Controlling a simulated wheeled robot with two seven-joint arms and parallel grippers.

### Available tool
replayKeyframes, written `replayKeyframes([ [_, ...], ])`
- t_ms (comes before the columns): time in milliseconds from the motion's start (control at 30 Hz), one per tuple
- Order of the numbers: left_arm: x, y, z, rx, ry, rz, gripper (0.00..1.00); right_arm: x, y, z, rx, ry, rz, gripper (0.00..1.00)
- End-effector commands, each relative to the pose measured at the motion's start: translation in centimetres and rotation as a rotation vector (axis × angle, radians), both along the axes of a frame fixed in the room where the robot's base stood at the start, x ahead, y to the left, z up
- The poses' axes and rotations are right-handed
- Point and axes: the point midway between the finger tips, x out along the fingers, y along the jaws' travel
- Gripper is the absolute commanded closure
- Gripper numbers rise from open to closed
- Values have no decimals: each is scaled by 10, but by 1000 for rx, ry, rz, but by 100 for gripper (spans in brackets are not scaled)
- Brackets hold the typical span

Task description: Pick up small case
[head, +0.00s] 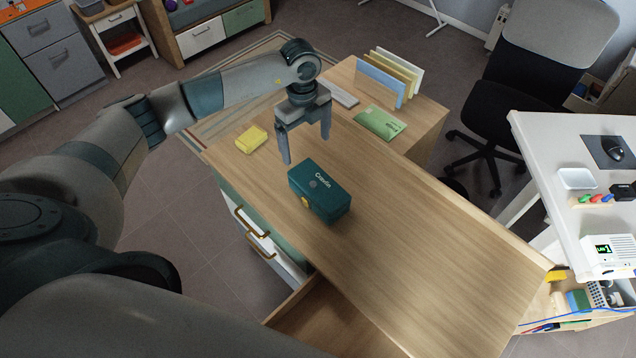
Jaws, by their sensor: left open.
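The small case (319,190) is a dark teal box with pale lettering on its lid and a yellow round detail on its front side. It rests on the wooden desk (410,225), near the front edge. My left gripper (306,150) points down above the desk, above and slightly behind the case in the picture. Its two fingers are spread apart with nothing between them. Whether a fingertip touches the case cannot be told for sure, but they look apart. My right gripper is not in view.
A yellow block (251,140) lies left of the gripper. An open drawer (330,325) juts out at the front. The desk's right part is clear. A white table (550,150) and black chair (510,100) stand right.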

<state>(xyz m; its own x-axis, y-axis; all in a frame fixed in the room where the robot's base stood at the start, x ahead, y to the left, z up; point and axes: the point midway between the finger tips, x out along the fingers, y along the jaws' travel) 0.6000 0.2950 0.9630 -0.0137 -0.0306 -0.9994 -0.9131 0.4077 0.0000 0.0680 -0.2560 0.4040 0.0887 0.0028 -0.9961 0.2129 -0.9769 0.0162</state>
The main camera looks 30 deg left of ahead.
Motion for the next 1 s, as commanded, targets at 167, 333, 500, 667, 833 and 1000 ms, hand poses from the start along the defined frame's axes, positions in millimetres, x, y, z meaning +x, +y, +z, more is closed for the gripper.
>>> replayKeyframes([
  [167, 2, 2, 6, 35, -13, 8, 9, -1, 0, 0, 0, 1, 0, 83],
  [333, 2, 2, 6, 32, -12, 8, 9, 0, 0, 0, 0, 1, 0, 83],
  [500, 2, 2, 1, 31, -10, 8, 9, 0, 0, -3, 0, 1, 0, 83],
  [667, 2, 2, -16, 31, -9, 8, 9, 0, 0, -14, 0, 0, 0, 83],
  [833, 1, 1, -43, 30, -9, 7, 9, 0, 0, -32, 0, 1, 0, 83],
  [1000, 2, 1, -71, 31, -9, 8, 9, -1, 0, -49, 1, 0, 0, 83],
])
